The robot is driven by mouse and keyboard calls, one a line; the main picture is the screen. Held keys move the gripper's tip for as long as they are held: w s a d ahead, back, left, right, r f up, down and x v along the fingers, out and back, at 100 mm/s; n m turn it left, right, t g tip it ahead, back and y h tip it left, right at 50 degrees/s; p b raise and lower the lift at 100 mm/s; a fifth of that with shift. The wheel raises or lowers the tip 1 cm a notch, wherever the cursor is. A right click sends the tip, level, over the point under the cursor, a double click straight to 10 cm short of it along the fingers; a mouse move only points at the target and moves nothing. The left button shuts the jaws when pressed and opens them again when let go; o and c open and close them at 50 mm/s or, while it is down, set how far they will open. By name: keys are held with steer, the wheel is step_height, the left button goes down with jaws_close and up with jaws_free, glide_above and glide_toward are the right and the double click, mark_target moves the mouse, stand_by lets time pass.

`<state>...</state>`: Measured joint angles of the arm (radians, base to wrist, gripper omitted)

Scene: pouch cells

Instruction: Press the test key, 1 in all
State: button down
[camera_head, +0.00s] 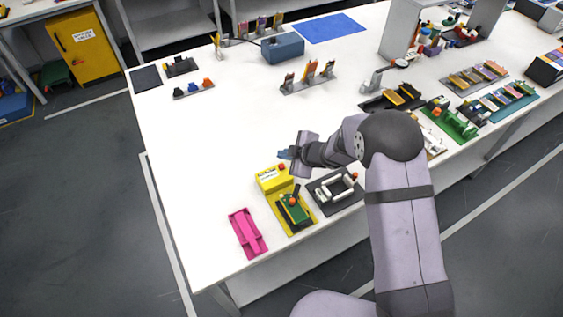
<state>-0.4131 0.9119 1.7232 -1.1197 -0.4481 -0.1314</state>
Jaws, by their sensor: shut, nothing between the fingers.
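A yellow box (268,182) with a white label stands on the near left part of the white table. A small red key (281,166) sits at its top right corner. Just in front is a green fixture (296,212) with an orange-red knob, on a yellow plate (283,222). No marking readable here tells which part is the test key. My gripper (284,154) is shut and empty, a little behind the red key in the picture. It looks apart from the key, but its height above the table is hard to judge.
A dark tray with a white frame (322,194) lies right of the green fixture, close to my arm. A pink holder (240,238) lies to the left. A blue-grey box (282,48) and small racks stand further back. The table's left middle is clear.

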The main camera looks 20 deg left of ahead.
step_height(320, 180, up, 2)
steer(key=shift+r+p, duration=0.25)
steer(key=shift+p, duration=0.6)
steer(key=w+d+r+m+t+h, duration=0.1)
steer(key=d+r+m+h, duration=0.15)
steer(key=d, duration=0.45)
steer(key=w+d+r+m+t+h, duration=0.1)
steer(key=d+r+m+h, duration=0.2)
steer(key=d, duration=0.4)
steer(key=s+d+r+m+g+h, duration=0.25)
steer(key=s+d+m, duration=0.5)
steer(key=d, duration=0.55)
steer(key=s+d+r+m+g, duration=0.1)
steer(key=s+d+m+g, duration=0.1)
steer(key=s, duration=0.9)
steer(key=s+d+m+g+b, duration=0.1)
steer(key=s+m, duration=0.4)
steer(key=s, duration=0.6)
steer(key=shift+s+d+r+g, duration=0.15)
steer(key=shift+d+r+g, duration=0.25)
steer(key=shift+d+g, duration=0.65)
